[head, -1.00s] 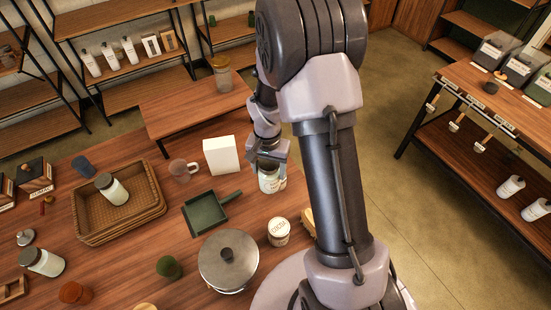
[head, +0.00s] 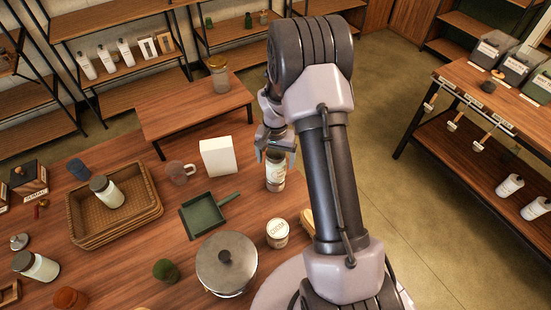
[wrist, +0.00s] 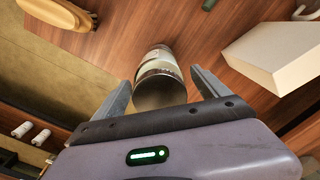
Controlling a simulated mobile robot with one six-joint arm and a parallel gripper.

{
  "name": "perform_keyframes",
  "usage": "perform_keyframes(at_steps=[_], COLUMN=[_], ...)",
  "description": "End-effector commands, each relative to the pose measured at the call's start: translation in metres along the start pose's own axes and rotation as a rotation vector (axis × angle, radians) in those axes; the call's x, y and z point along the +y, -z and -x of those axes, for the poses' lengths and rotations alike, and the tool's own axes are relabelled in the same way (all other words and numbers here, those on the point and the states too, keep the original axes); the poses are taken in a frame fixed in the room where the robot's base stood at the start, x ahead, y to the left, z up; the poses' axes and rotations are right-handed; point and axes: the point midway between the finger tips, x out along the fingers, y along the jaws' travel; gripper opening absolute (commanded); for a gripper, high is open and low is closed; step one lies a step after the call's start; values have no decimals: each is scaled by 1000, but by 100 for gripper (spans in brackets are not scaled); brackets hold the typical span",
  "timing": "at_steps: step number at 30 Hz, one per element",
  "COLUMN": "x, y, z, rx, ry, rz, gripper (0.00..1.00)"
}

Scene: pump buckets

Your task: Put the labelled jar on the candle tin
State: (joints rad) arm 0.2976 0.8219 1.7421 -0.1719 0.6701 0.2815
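The labelled jar (head: 275,172) stands upright near the right edge of the wooden table, a clear jar with a pale label. My gripper (head: 276,146) is just above it, pointing down, with its fingers open. In the wrist view the jar (wrist: 157,65) lies between and beyond the spread fingertips (wrist: 160,88), with gaps on both sides and its dark round end towards the camera. The candle tin (head: 277,234), a small white round tin with a printed label, stands nearer the front, beside the steel pot. Nothing stands on it.
The lidded steel pot (head: 227,263) is left of the tin, and a brush (head: 307,222) lies to its right. A green dustpan (head: 205,212) and a white box (head: 216,157) are left of the jar. A wicker tray (head: 113,219) is farther left.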

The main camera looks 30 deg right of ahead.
Motion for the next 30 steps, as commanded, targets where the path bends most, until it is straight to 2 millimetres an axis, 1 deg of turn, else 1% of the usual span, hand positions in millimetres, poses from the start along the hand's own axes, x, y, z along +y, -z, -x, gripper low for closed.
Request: perform_keyframes(at_steps=[8, 11, 14, 15, 18, 21, 26, 28, 29, 30], x=[0, 0, 0, 0, 0, 0, -1, -5, -8, -13], y=[0, 1, 1, 1, 1, 1, 0, -8, -15, -28], z=[1, 12, 39, 52, 81, 104, 125, 146, 161, 186], rx=[0, 2, 5, 4, 4, 4, 4, 21, 35, 59], ry=[0, 1, 2, 2, 2, 1, 3, 18, 30, 53], rz=[0, 0, 1, 0, 0, 1, 2, 15, 26, 45], gripper=[86, 86, 86, 86, 86, 86, 86, 86, 86, 86])
